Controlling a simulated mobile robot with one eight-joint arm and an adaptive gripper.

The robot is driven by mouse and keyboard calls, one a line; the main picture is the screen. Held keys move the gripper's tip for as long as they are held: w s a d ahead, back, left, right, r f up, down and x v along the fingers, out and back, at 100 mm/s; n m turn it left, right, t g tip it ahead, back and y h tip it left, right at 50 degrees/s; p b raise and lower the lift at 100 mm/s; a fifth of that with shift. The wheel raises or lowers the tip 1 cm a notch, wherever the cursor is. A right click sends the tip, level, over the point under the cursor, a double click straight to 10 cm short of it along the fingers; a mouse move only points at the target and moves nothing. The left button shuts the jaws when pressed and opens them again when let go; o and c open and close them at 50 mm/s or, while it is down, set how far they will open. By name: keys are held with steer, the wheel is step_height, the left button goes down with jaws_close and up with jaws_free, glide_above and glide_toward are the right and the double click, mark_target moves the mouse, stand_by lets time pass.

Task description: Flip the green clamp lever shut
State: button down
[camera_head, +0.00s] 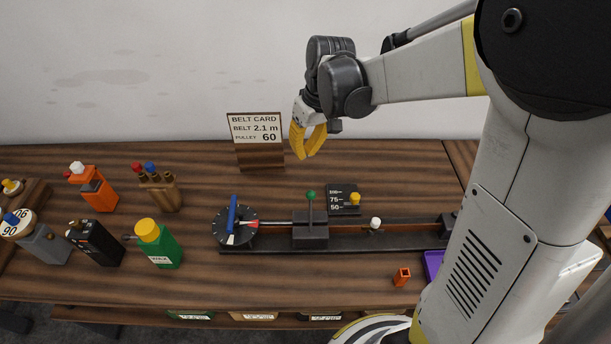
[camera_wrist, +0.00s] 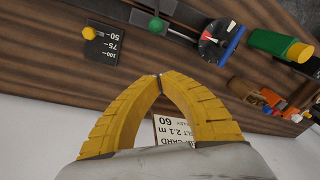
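The green clamp lever (camera_head: 310,196) is a thin stem with a green knob. It stands upright on a dark clamp block (camera_head: 310,236) that sits on a long dark rail (camera_head: 270,243). In the wrist view the green knob (camera_wrist: 156,25) shows near the top, beyond my fingertips. My gripper (camera_head: 306,156) has yellow fingers and hangs above the back of the table, behind and above the lever, clear of it. In the wrist view the fingertips (camera_wrist: 159,76) meet with nothing between them.
A dial with a blue handle (camera_head: 232,212) is at the rail's left end. A white knob (camera_head: 375,222) and a scale plate with a yellow knob (camera_head: 355,198) are to the right. The belt card (camera_head: 256,130) stands behind. A green bottle (camera_head: 165,247) is at left, an orange block (camera_head: 402,277) in front.

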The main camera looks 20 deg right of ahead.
mark_target(311, 211)
step_height(311, 211, down, 9)
steer(key=s+b, duration=0.2)
steer(key=shift+s+a, duration=0.25)
steer(key=shift+s, duration=0.05)
stand_by(0.3)
steer(key=shift+s, duration=0.1)
steer(key=shift+s+a+r+t, duration=0.15)
steer(key=shift+s+r+t, duration=0.15)
steer(key=shift+t, duration=0.1)
